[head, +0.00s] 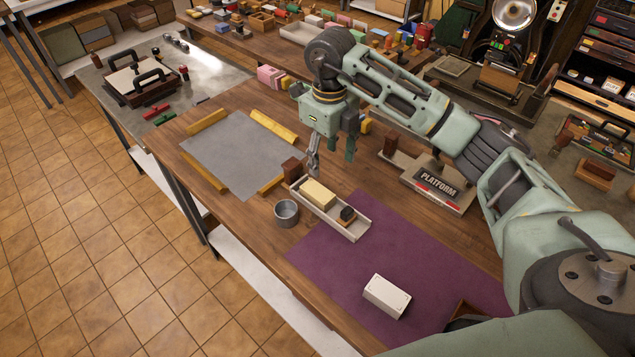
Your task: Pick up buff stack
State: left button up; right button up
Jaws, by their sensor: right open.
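The buff stack (318,194) looks like a pale yellow block. It lies in a long, shallow, light tray (352,232) near the middle of the table. My right gripper (331,158) points down with its fingers apart, above and slightly beyond the far end of the tray. It is empty and apart from the buff stack. My left gripper is not in view.
A brown block (291,170) and a grey cup (286,212) stand close by. A white box (386,296) sits on the purple mat (340,272). A grey sheet (235,150) with yellow bars lies left. A platform sign (437,182) stands right.

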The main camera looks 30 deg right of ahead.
aim_at(324, 196)
notch_tip(324, 196, down, 6)
jog(key=b, duration=0.6)
jog(key=shift+s+a, duration=0.15)
jog(key=shift+f, duration=1.25)
jog(key=f+p, duration=0.1)
jog(key=w+f, duration=0.1)
jog(key=f, duration=0.1)
jog(key=f+p, duration=0.1)
jog(key=f, duration=0.1)
jog(key=shift+w+f+p, duration=0.15)
jog(key=shift+w+p, duration=0.15)
jog(key=shift+p, duration=0.05)
jog(key=shift+f, duration=0.15)
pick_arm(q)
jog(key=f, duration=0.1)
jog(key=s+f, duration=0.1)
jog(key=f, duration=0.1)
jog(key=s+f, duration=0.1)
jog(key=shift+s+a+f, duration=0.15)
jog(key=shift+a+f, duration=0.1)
